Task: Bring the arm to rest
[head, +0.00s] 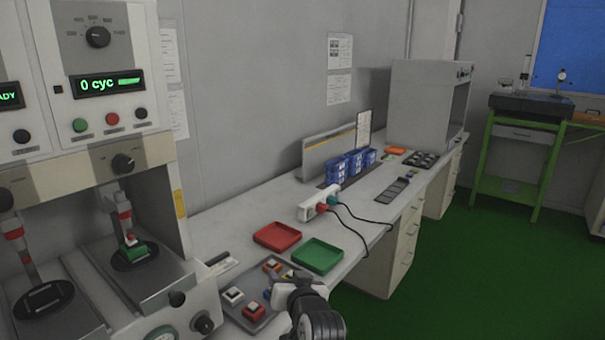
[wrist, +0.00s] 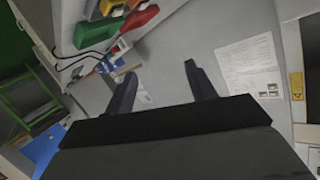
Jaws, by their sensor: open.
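My gripper (wrist: 160,75) is open in the wrist view, with two dark fingers set wide apart and nothing between them. The wall and a posted sheet (wrist: 250,65) show beyond the fingers. In the head view my arm (head: 318,312) comes up from the bottom edge, and its end is over the front part of the bench, by a grey tray (head: 250,324) of small switches. The arm's end hides part of this tray. The fingertips are hard to make out in the head view.
A red tray (head: 278,236) and a green tray (head: 318,255) lie on the bench (head: 222,228) behind the gripper. A test machine (head: 105,120) stands at the left, with a green block (head: 133,250) under its plunger. A white power strip (head: 318,203) trails black cables. Green floor (head: 490,290) is clear at the right.

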